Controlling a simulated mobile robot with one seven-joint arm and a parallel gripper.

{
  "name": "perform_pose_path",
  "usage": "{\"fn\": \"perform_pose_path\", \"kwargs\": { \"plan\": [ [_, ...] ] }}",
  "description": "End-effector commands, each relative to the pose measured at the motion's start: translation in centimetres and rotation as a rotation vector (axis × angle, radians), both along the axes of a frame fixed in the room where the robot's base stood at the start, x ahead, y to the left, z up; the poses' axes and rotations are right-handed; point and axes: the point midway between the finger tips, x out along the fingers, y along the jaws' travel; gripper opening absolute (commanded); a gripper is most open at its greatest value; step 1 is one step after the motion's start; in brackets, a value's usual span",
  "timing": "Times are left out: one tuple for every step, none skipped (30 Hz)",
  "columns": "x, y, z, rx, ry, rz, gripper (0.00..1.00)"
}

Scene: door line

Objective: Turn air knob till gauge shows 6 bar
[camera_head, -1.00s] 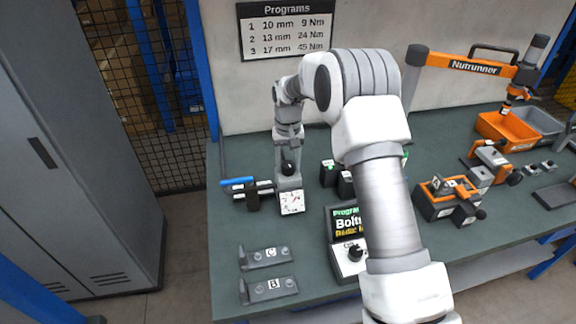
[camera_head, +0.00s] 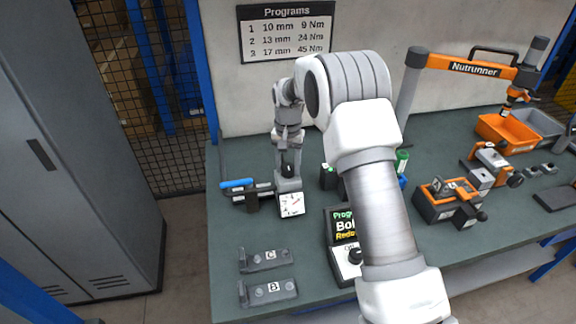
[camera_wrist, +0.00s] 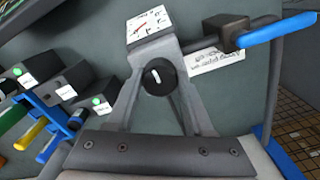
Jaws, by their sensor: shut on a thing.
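The black air knob (camera_wrist: 160,77), with a white mark pointing roughly up, sits on the grey regulator body in the wrist view. My gripper (camera_wrist: 158,80) is shut on the knob, one grey finger on each side. In the head view my gripper (camera_head: 288,160) reaches down onto the regulator from behind. The white square gauge (camera_wrist: 148,24) is just beyond the knob in the wrist view, with a dark needle and some red on its face. The gauge also shows in the head view (camera_head: 291,204). Its numbers are too small to read surely.
A blue-handled valve (camera_head: 238,183) is left of the regulator. Brackets C (camera_head: 265,259) and B (camera_head: 268,291) lie in front. A display box (camera_head: 343,224) stands to the right, partly behind my arm. The nutrunner (camera_head: 475,68) and orange bin (camera_head: 508,132) are farther right.

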Motion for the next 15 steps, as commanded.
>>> {"fn": "perform_pose_path", "kwargs": {
  "plan": [
    [0.03, 0.02, 0.07, 0.001, -0.001, 0.001, 0.00],
    [0.03, 0.02, 0.07, 0.001, -0.001, 0.001, 0.00],
    [0.03, 0.02, 0.07, 0.001, -0.001, 0.001, 0.00],
    [0.03, 0.02, 0.07, 0.001, -0.001, 0.001, 0.54],
    [0.03, 0.02, 0.07, 0.001, -0.001, 0.001, 0.59],
    [0.03, 0.02, 0.07, 0.001, -0.001, 0.001, 0.66],
    [0.03, 0.02, 0.07, 0.001, -0.001, 0.001, 0.72],
    [0.02, 0.03, 0.06, 0.001, -0.001, 0.001, 0.77],
    [0.02, 0.02, 0.05, 0.001, -0.001, 0.001, 0.82],
    [0.02, 0.02, 0.05, 0.000, -0.001, 0.001, 0.82],
    [0.02, 0.02, 0.04, 0.000, 0.000, 0.001, 0.82],
    [0.01, 0.01, 0.04, 0.000, 0.000, 0.002, 0.82],
    [0.01, 0.01, 0.03, 0.000, 0.000, 0.002, 0.82],
    [0.01, 0.01, 0.03, 0.000, 0.000, 0.002, 0.82],
    [0.01, 0.01, 0.02, 0.000, 0.000, 0.002, 0.82]
  ]
}}
